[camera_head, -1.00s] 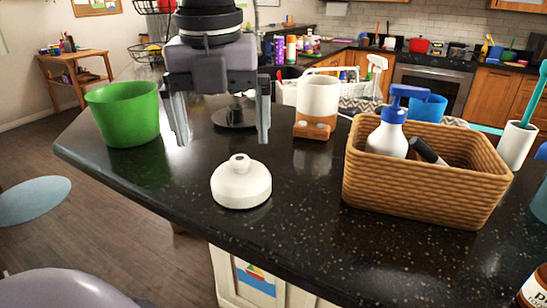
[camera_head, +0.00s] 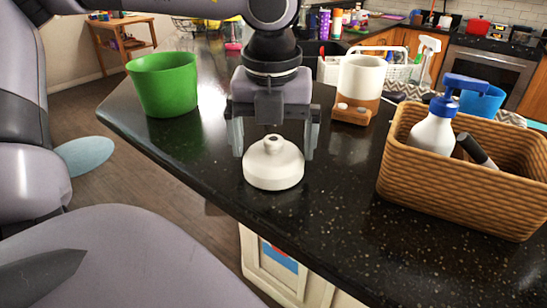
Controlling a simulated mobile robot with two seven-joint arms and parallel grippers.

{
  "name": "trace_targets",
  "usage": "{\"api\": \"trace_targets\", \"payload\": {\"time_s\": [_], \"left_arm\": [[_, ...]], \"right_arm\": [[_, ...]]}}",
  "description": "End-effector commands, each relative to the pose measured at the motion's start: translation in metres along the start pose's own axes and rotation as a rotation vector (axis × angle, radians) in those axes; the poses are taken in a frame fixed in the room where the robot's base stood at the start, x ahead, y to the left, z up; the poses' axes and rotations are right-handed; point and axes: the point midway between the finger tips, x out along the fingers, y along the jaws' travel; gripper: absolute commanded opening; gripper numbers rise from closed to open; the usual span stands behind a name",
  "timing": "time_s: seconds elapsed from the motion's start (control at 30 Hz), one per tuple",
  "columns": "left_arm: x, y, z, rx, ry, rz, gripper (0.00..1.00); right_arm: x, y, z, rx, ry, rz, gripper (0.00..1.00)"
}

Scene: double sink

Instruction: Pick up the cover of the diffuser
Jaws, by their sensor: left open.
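The diffuser cover (camera_head: 273,168) is a white dome with a short knob on top. It sits upright on the black speckled counter near its front edge. The diffuser base (camera_head: 358,88), a white cup shape on a brown foot, stands behind it to the right. My left gripper (camera_head: 273,155) is open and points down, with its fingers at the two sides of the cover's upper part. My right gripper is not in view.
A green bucket (camera_head: 163,83) stands to the left on the counter (camera_head: 340,225). A wicker basket (camera_head: 455,190) with a blue-topped white bottle (camera_head: 433,130) stands to the right. A white caddy (camera_head: 400,72) is behind. The counter in front of the basket is clear.

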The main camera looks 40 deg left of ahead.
Motion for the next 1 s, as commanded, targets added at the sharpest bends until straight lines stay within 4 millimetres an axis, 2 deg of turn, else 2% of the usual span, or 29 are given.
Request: {"api": "trace_targets", "payload": {"time_s": [0.13, 0.17, 0.2, 0.27, 0.57, 0.73, 0.87, 1.0], "left_arm": [[0.0, 0.0, 0.0, 0.0, 0.0, 0.0, 1.0], [0.0, 0.0, 0.0, 0.0, 0.0, 0.0, 0.94], [0.0, 0.0, 0.0, 0.0, 0.0, 0.0, 0.8], [0.0, 0.0, 0.0, 0.0, 0.0, 0.0, 0.63], [-0.001, 0.0, 0.0, -0.001, 0.0, -0.001, 0.62], [-0.009, -0.001, 0.002, -0.003, -0.002, -0.002, 0.62], [-0.026, -0.001, 0.004, -0.003, -0.005, -0.003, 0.62], [-0.055, -0.001, 0.008, -0.004, -0.007, -0.003, 0.62]], "right_arm": [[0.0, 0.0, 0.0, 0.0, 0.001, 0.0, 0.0], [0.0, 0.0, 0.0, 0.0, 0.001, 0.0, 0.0], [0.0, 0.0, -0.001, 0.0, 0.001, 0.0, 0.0], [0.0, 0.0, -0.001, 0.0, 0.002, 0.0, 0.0], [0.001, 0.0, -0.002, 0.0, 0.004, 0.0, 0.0], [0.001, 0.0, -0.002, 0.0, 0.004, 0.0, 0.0], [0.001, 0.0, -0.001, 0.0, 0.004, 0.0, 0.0], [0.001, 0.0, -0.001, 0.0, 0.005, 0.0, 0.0]]}}
